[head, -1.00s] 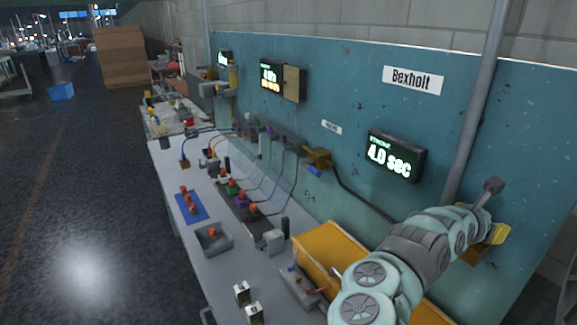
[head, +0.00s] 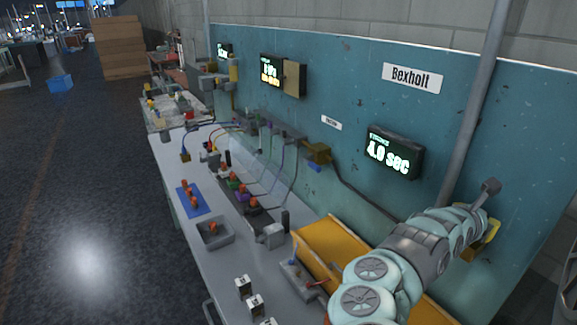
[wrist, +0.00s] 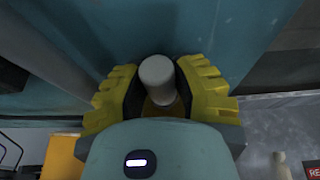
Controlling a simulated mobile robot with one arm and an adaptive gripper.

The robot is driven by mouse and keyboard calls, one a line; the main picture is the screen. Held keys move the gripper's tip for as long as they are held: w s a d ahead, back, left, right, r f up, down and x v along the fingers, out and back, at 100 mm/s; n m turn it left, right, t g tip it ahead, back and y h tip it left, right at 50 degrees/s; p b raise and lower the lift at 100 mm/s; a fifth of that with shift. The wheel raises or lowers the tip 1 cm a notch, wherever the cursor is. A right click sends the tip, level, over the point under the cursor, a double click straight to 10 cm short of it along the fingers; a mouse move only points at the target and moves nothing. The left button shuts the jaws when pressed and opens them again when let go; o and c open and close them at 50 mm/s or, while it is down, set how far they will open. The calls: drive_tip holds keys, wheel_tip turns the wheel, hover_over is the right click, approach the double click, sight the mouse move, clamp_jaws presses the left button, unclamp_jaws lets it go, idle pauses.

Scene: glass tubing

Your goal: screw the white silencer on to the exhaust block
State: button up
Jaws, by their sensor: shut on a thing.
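In the wrist view the white silencer (wrist: 158,78) is a pale rounded cylinder between the two ridged yellow fingers of my gripper (wrist: 155,92). The fingers are shut on it from both sides. A dull brass-coloured part (wrist: 165,109) shows just below it; I cannot tell whether this is the exhaust block or the silencer's own end, nor whether any thread is engaged. In the head view my gripper (head: 483,243) shows as a patch of yellow by the teal panel at the far right, partly behind my arm. The silencer is hidden there.
The teal panel (head: 345,85) stands close behind my arm, with a vertical pipe (head: 473,115) and a timer display reading 4.0 sec (head: 392,152). A yellow-orange tray (head: 335,243) lies below. The grey bench (head: 203,262) holds a blue mat (head: 203,208) and several fittings.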

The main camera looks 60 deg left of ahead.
clamp_jaws()
drive_tip(key=shift+f+b, duration=0.2)
drive_tip(key=shift+b, duration=0.45)
drive_tip(key=shift+w+a+m+h+b, duration=0.15)
drive_tip(key=shift+m+h+b, duration=0.2)
drive_tip(key=shift+b, duration=1.05)
drive_tip(key=shift+r+m+h+b, duration=0.1)
drive_tip(key=shift+m+h+b, duration=0.3)
drive_tip(key=shift+b, duration=1)
drive_tip(key=shift+m+h+b, duration=0.25)
drive_tip(key=shift+h+b, duration=0.2)
drive_tip(key=shift+b, duration=0.75)
drive_tip(key=shift+m+g+h+b, duration=0.3)
drive_tip(key=shift+m+h+b, duration=0.35)
drive_tip(key=shift+b, duration=1.5)
drive_tip(key=shift+m+g+h+b, duration=0.6)
drive_tip(key=shift+m+h+b, duration=0.8)
drive_tip(key=shift+b, duration=2.15)
drive_tip(key=shift+r+m+g+h+b, duration=0.1)
drive_tip(key=shift+m+g+h+b, duration=0.25)
drive_tip(key=shift+h+b, duration=0.3)
